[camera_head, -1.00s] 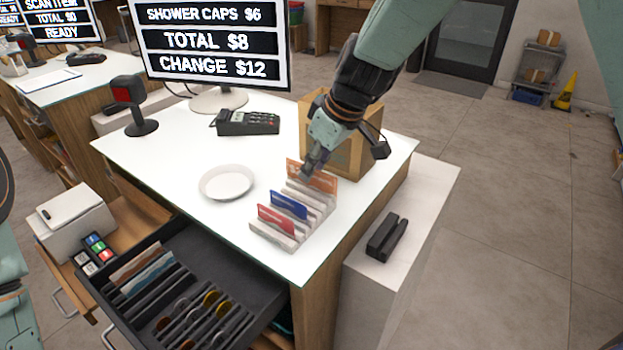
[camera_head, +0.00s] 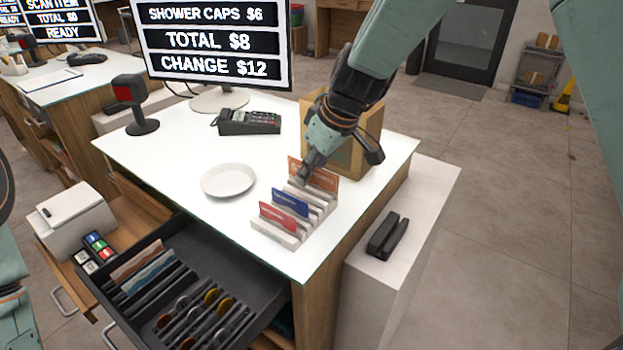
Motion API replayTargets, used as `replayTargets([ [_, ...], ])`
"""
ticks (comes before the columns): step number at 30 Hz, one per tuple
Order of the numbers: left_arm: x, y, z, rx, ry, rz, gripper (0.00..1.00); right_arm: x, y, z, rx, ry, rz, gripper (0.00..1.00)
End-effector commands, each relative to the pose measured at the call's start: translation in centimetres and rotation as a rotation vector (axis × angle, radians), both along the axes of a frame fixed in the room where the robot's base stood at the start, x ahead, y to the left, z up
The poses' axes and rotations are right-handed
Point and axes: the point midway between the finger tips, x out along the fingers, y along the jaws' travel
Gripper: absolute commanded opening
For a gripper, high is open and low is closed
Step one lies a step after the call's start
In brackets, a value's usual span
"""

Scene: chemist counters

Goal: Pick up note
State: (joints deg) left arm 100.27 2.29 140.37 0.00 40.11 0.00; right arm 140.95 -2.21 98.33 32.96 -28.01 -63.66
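A pale slotted rack (camera_head: 283,231) on the white counter holds upright flat notes or cards: orange (camera_head: 323,175) at the back, blue (camera_head: 290,203) in the middle and red (camera_head: 278,217) in front. I cannot tell which is the task's note. My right gripper (camera_head: 308,171) points down at the left end of the orange one, at or very near its top edge. Its fingers are small and partly overlapped, so I cannot tell whether they grip it. More note-like slips (camera_head: 147,272) stand in the open dark drawer. My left gripper is out of view.
A white dish (camera_head: 228,181) lies left of the rack. A wooden box (camera_head: 372,125) stands behind my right gripper. A card terminal (camera_head: 248,121), a scanner (camera_head: 133,104) and a monitor showing CHANGE $12 (camera_head: 212,45) are farther back. The open cash drawer (camera_head: 258,285) juts out in front.

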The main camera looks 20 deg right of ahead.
Motion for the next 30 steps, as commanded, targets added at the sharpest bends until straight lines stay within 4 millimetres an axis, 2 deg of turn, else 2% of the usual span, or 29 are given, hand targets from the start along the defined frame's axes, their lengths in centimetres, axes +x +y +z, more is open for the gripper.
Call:
replayTargets([
  [9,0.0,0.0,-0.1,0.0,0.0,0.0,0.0,0.0,0.0,-0.07,0.0,0.0,0.0,0.28],
  [20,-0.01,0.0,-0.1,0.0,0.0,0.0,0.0,-0.01,0.0,-0.07,0.0,0.0,0.0,0.0],
  [30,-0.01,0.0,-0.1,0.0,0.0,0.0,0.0,0.0,0.0,-0.09,0.0,0.0,0.0,0.0],
])
